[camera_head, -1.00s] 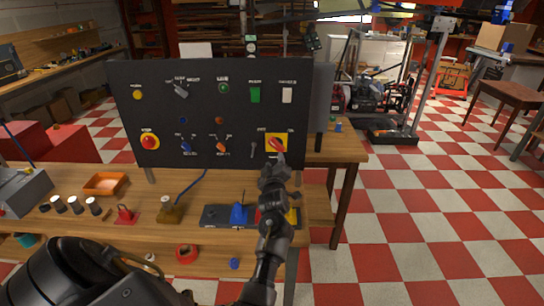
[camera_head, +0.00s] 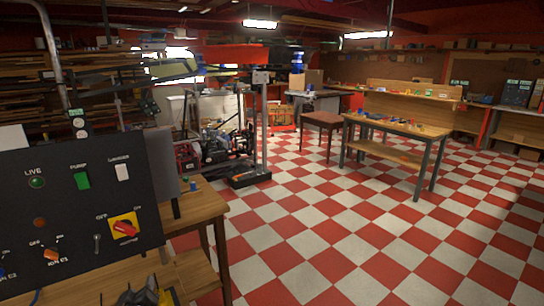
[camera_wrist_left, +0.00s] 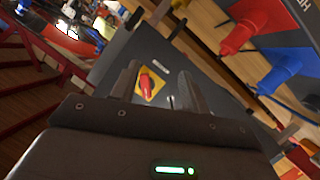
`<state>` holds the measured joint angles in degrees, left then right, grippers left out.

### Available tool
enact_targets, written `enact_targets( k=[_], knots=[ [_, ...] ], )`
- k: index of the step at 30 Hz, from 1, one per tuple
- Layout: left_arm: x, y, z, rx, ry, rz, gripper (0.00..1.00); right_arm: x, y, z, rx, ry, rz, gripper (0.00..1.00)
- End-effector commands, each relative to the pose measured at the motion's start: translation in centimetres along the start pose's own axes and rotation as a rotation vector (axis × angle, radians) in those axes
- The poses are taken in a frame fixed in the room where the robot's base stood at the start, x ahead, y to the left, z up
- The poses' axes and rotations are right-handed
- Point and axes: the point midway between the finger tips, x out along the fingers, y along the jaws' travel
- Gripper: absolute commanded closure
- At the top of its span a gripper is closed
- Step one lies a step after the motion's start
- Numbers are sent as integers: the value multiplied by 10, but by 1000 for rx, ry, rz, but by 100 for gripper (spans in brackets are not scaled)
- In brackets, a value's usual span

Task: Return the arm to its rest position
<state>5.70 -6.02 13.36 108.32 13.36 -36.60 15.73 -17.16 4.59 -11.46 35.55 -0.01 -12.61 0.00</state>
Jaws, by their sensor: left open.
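My left gripper (camera_head: 148,290) shows only in part at the bottom edge of the head view, dark and low in front of the control panel. In the left wrist view its two fingers (camera_wrist_left: 160,88) are apart with nothing between them but the view of the panel. The red rotary switch (camera_head: 124,228) on its yellow plate stands on the black control panel (camera_head: 75,205). The switch also shows beyond the fingers in the left wrist view (camera_wrist_left: 146,84), clear of them. The right gripper is out of view.
The wooden bench (camera_head: 205,204) carries the panel at the left. The checkered floor to the right is open.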

Motion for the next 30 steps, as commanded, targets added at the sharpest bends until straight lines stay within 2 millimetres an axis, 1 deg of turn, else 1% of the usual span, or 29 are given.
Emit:
enact_targets(
  k=[1, 2, 3, 5, 6, 9, 11, 12, 15, 21, 25, 27, 30],
  knots=[
    [-29, -11, 30, 108, -112, 9, 55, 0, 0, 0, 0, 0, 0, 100],
    [-46, -15, 47, 169, -182, 17, 55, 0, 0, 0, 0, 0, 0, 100],
    [-70, -21, 69, 249, -273, 27, 55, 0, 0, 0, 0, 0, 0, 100],
    [-104, -30, 96, 353, -397, 42, 55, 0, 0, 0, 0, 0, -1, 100],
    [-126, -35, 111, 414, -469, 51, 55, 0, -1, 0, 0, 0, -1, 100],
    [-171, -47, 137, 528, -608, 70, 55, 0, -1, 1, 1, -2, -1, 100],
    [-193, -53, 147, 583, -674, 81, 55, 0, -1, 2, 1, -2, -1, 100],
    [-207, -57, 153, 614, -715, 87, 55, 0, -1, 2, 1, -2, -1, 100],
    [-240, -66, 164, 681, -805, 101, 55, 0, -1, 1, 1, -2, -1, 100],
    [-297, -83, 178, 804, -958, 127, 55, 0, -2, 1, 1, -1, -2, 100],
    [-333, -93, 182, 875, -1052, 148, 55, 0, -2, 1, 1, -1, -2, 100],
    [-320, -98, 200, 875, -1058, 145, 55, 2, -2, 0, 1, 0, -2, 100],
    [-309, -107, 222, 875, -1066, 143, 55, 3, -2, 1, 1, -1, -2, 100]
  ],
)
